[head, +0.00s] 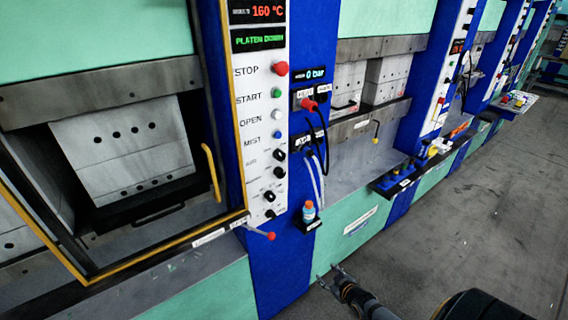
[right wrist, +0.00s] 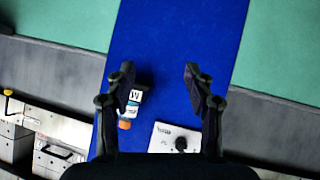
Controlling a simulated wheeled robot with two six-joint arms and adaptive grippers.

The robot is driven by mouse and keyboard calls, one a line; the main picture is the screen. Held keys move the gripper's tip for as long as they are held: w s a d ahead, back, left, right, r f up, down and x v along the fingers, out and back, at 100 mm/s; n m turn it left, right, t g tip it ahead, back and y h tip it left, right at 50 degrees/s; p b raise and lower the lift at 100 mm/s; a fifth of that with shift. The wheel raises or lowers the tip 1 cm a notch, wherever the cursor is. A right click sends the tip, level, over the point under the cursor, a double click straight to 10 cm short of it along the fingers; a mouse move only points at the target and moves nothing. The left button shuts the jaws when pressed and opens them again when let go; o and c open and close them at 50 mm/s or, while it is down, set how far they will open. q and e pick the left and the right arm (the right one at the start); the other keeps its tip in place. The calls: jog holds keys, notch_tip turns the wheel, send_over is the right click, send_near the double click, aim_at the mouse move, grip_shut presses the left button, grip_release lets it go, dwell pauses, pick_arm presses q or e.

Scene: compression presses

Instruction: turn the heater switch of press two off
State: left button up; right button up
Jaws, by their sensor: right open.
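A white control panel (head: 262,120) stands on the blue column of the nearest press. Below its coloured buttons are several black rotary switches, among them an upper one (head: 279,155), a middle one (head: 279,173) and a lower one (head: 268,196). Their small labels are too blurred to tell which is the heater's. My right gripper (head: 328,276) is open and empty, low in front of the column and apart from the panel. In the right wrist view its fingers (right wrist: 160,78) are spread before the blue column, with a white panel end and black knob (right wrist: 181,143) below them. My left gripper is not in view.
A small bottle (head: 309,211) sits in a holder on the column, near the right gripper. A red-tipped lever (head: 270,236) sticks out below the panel. A yellow-handled guard door (head: 211,172) is at the left. The grey floor (head: 470,190) at the right is clear.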

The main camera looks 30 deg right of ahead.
jog(key=w+a+r+t+p, duration=0.1)
jog(key=w+r, duration=0.2)
jog(key=r, duration=0.4)
jog(key=w+r+n+t+y+p, duration=0.1)
jog(key=w+r+t, duration=0.15)
jog(key=r, duration=0.45)
jog(key=w+a+r+t+p, duration=0.1)
jog(key=w+r, duration=0.2)
jog(key=r, duration=0.4)
pick_arm(q)
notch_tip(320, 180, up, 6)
jog(key=p, duration=0.1)
pick_arm(e)
jog(key=n+t+y, duration=0.2)
send_near(282, 175)
jog(key=shift+m, duration=0.3)
jog(key=w+b, duration=0.5)
jog(key=w+f+b, duration=0.1)
jog(key=w+b, duration=0.2)
jog(key=shift+w+a, duration=0.1)
jog(key=shift+w+r+b, duration=0.15)
jog(key=shift+w+b, duration=0.35)
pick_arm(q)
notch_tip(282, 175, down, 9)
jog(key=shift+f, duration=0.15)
pick_arm(e)
jog(key=shift+w+a+r, duration=0.15)
jog(key=shift+r, duration=0.05)
jog(key=shift+c, duration=0.3)
